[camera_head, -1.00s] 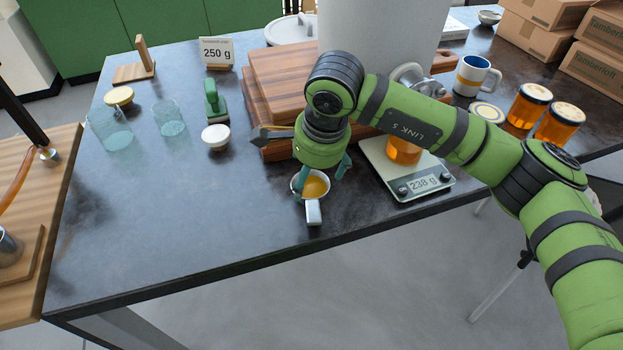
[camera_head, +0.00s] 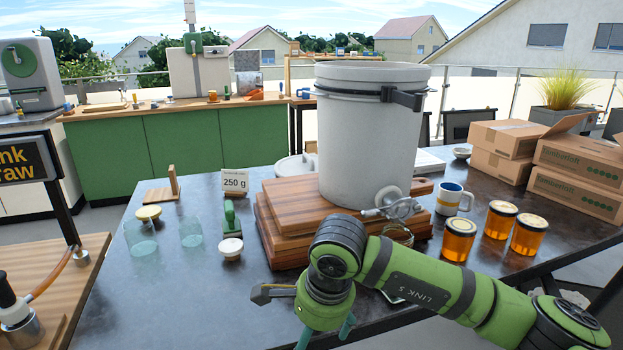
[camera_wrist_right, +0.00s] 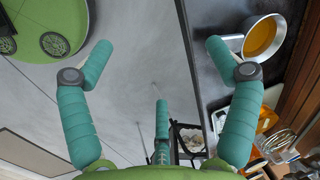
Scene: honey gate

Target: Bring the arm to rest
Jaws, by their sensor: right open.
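My right arm (camera_head: 430,285) reaches in from the right in the head view, bent over the front of the dark table. Its green gripper (camera_head: 324,338) hangs at the bottom edge, fingertips partly cut off. In the right wrist view the gripper (camera_wrist_right: 158,58) is open and empty, its teal fingers spread wide above the grey floor. A small metal cup of amber honey (camera_wrist_right: 262,38) stands on the table beside the right-hand finger, apart from the grip. In the head view the cup is not visible. My left gripper is not in view.
A large grey bucket (camera_head: 368,140) with a tap stands on wooden boards (camera_head: 285,235) behind the wrist. Honey jars (camera_head: 459,240), a mug (camera_head: 452,198) and cardboard boxes (camera_head: 575,195) stand right. Empty glasses (camera_head: 141,240) stand left. The table's front left (camera_head: 150,300) is clear.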

